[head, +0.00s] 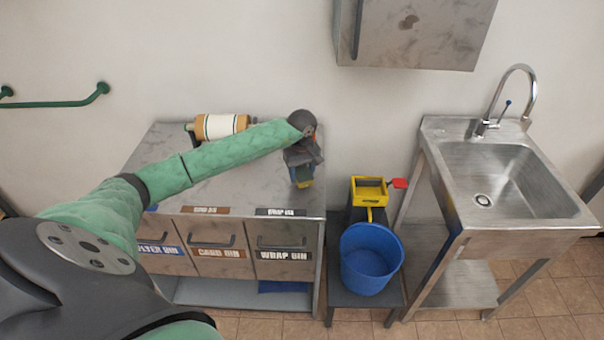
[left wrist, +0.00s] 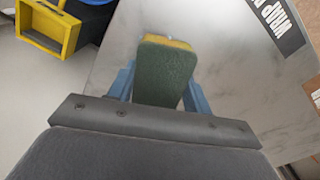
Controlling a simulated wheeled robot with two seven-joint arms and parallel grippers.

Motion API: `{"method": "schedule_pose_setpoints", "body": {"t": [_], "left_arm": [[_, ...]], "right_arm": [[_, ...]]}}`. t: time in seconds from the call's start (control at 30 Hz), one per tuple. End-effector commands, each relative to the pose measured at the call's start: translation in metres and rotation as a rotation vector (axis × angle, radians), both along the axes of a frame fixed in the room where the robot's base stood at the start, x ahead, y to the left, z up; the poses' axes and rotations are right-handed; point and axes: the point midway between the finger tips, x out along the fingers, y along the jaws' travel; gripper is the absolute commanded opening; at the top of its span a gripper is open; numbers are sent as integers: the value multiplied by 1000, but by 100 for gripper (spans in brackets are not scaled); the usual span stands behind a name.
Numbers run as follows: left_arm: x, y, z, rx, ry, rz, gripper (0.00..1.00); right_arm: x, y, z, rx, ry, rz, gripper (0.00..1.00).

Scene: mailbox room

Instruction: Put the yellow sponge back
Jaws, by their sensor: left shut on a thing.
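The sponge (left wrist: 165,72) shows in the left wrist view with a dark green face and a yellow edge. My left gripper (left wrist: 160,90) is shut on it, with a blue finger on each side. In the head view, my left gripper (head: 302,178) is above the right end of the metal cabinet top, and only a small yellow bit of the sponge (head: 304,184) shows below it. I cannot tell whether the sponge touches the cabinet top. My right gripper is not in view.
The metal cabinet (head: 240,195) has labelled bins and a roll (head: 220,126) at its back. To its right, a low stand (head: 342,298) holds a blue bucket (head: 368,262) and a yellow wringer (head: 368,190). A steel sink (head: 500,185) stands farther right. A wall cabinet (head: 415,35) hangs above.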

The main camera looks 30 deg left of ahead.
Motion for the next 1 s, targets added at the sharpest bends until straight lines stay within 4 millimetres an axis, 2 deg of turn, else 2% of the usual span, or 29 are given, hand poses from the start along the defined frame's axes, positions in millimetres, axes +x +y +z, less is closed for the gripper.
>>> {"method": "schedule_pose_setpoints", "body": {"t": [0.3, 0.8, 0.83, 0.93, 1.0], "left_arm": [[0, 0, -14, 0, 0, 0, 28], [0, 0, -17, 0, 0, -1, 28], [0, 0, -17, 0, 0, -1, 54], [0, 0, -17, 0, 0, -1, 71], [0, 0, -17, 0, 0, 0, 71]], "right_arm": [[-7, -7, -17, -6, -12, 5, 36], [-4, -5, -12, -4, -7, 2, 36], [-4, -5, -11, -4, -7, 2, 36], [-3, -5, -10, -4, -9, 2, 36], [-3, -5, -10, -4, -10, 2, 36]]}}
